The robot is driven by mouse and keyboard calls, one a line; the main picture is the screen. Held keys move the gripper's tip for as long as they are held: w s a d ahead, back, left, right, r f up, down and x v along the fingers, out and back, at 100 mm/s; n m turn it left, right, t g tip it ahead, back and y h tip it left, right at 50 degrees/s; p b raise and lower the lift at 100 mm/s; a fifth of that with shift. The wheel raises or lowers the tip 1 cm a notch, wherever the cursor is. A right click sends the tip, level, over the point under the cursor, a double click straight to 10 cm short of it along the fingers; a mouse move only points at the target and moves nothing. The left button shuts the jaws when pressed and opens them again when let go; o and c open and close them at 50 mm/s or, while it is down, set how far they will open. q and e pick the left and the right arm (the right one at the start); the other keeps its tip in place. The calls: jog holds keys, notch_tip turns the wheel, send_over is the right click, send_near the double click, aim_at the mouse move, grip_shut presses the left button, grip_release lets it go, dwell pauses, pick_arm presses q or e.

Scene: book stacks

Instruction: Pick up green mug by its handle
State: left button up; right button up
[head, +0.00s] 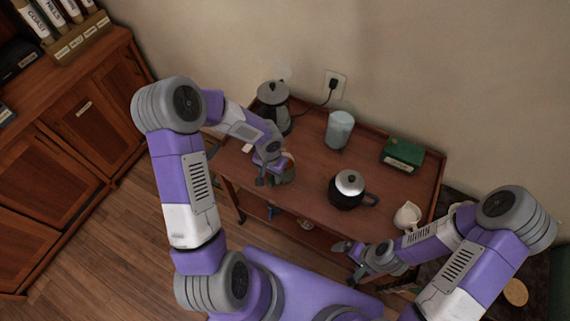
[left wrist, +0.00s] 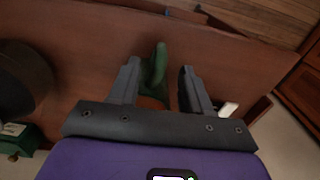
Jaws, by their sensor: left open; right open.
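The green mug (head: 288,174) stands on the wooden cart near its left front part. It is largely hidden by my left gripper (head: 265,172) in the head view. In the left wrist view, a narrow upright green part of the mug (left wrist: 158,64) lies between the two spread fingers of my left gripper (left wrist: 156,88), closer to the left finger. Whether a finger touches it I cannot tell. My right gripper (head: 349,261) is open and empty at the cart's front right edge, away from the mug.
On the cart top (head: 310,187) stand a dark kettle (head: 273,97) at the back, a pale blue canister (head: 339,130), a green box (head: 402,155), a black teapot (head: 348,190) to the mug's right and a cream pitcher (head: 407,215). A wooden cabinet (head: 80,120) stands left.

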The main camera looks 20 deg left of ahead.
aim_at(271, 184)
pick_arm(q)
jog(key=f, duration=0.2)
jog(key=f+b, duration=0.1)
jog(key=f, duration=0.1)
jog(key=s+f, duration=0.1)
jog(key=f, duration=0.1)
jog(key=shift+f+b, duration=0.1)
jog(key=shift+b, duration=0.2)
jog(key=shift+c, duration=0.3)
grip_shut()
